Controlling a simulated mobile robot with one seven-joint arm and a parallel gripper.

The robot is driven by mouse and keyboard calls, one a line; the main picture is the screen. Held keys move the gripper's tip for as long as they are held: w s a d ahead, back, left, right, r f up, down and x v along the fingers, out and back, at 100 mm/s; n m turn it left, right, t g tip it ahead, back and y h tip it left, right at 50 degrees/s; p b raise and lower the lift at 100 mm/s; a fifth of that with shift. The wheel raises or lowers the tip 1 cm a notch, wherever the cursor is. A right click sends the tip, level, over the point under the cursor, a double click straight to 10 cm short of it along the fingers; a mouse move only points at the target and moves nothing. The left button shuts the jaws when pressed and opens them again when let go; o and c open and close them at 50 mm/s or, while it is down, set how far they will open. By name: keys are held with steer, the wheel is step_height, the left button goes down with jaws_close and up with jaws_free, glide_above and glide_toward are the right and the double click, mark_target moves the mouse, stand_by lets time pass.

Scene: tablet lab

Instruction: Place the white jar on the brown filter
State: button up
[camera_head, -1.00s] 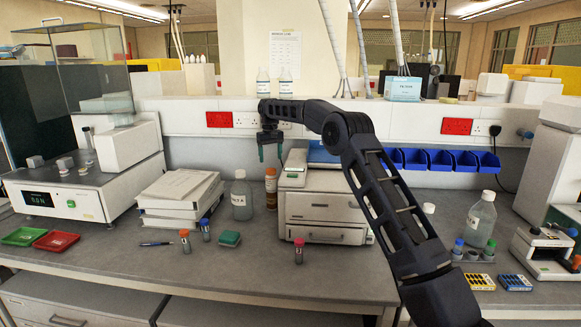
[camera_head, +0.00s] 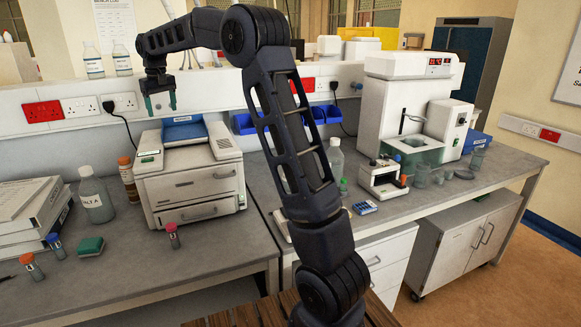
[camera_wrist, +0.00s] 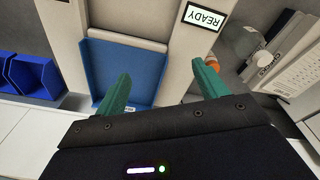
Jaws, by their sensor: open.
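I cannot make out a white jar or a brown filter in either current view; my arm hides part of the bench in the head view. My gripper (camera_head: 160,108) is open and empty, above the white printer-like machine (camera_head: 190,180) at the left. In the wrist view, its two green fingers stand apart, with my gripper (camera_wrist: 161,75) over the machine's blue tray (camera_wrist: 120,70). The machine's "READY" display (camera_wrist: 204,16) shows at the top.
A clear bottle (camera_head: 96,198) and a brown bottle (camera_head: 129,182) stand left of the machine. Blue bins (camera_head: 244,123) line the wall. A large white instrument (camera_head: 410,100) stands right. Floor (camera_head: 500,270) is open at lower right.

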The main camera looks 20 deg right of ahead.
steer(key=s+d+r+m+t, duration=0.1)
steer(key=s+d+r, duration=0.1)
steer(key=s+d, duration=0.8)
steer(key=s+d+r+m+t, duration=0.1)
steer(key=s+d+r, duration=0.1)
steer(key=s+d, duration=0.85)
steer(key=s+d+f+m, duration=0.1)
steer(key=s+d+f, duration=0.2)
steer(key=s, duration=0.5)
steer(key=s+d+f+m, duration=0.1)
steer(key=s+d+f, duration=0.3)
steer(key=s+f, duration=0.2)
steer(key=s+d+f+m+t, duration=0.1)
steer(key=s+d+f, duration=0.2)
steer(key=s, duration=0.7)
steer(key=shift+s+d+f, duration=0.35)
steer(key=shift+d+f, duration=0.05)
steer(key=shift+f, duration=0.3)
